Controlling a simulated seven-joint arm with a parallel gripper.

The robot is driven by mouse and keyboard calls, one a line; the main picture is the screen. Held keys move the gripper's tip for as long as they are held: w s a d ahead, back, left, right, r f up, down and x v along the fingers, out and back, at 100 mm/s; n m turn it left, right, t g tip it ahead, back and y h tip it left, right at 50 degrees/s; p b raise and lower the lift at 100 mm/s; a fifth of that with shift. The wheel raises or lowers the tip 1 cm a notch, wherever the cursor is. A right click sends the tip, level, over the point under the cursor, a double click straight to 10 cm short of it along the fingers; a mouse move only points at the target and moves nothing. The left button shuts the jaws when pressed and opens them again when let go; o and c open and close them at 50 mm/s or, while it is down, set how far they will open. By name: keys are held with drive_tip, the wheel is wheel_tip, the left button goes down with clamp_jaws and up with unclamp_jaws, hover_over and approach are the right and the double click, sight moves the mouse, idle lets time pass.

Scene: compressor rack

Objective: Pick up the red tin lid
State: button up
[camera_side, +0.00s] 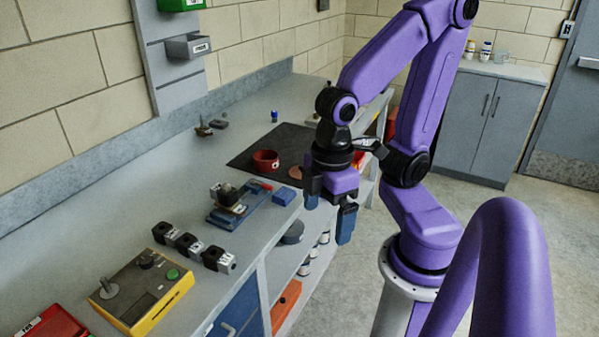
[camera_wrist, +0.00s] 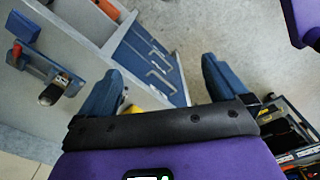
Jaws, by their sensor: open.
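A round red tin-like piece (camera_side: 265,160) with a dark hollow top rests on the dark mat (camera_side: 248,148) on the bench. A flat reddish disc (camera_side: 295,172) lies to its right near the mat's edge; I cannot tell for sure which of the two is the red tin lid. My gripper (camera_side: 328,212) is open and empty, pointing down beyond the bench's front edge, to the right of and apart from both. In the wrist view my gripper (camera_wrist: 160,82) has its fingers wide apart over the floor and blue drawers; neither red piece shows there.
A blue fixture (camera_side: 238,206) and a blue block (camera_side: 284,196) sit near the bench's front edge. Several black blocks and a yellow control box (camera_side: 145,290) stand nearer the camera. Shelves are below the bench edge. An open toolbox (camera_wrist: 290,130) is at right in the wrist view.

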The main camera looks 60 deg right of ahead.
drive_tip(key=w+d+r+m, duration=0.1)
drive_tip(key=w+d+m, duration=0.4)
drive_tip(key=w+m, duration=0.45)
drive_tip(key=w+d+r+m, duration=0.1)
drive_tip(key=w+d+m, duration=0.45)
drive_tip(key=w, duration=0.65)
drive_tip(key=w+d+f+m, duration=0.1)
drive_tip(key=d+m, duration=0.6)
drive_tip(key=d, duration=0.6)
drive_tip(key=w+d+f+m, duration=0.2)
drive_tip(key=d+m, duration=0.5)
drive_tip(key=d, duration=0.6)
drive_tip(key=f, duration=1.1)
drive_tip(key=shift+s+d, duration=0.2)
drive_tip(key=shift+d+f, duration=0.15)
drive_tip(key=shift+f, duration=2.75)
drive_tip(key=c, duration=0.8)
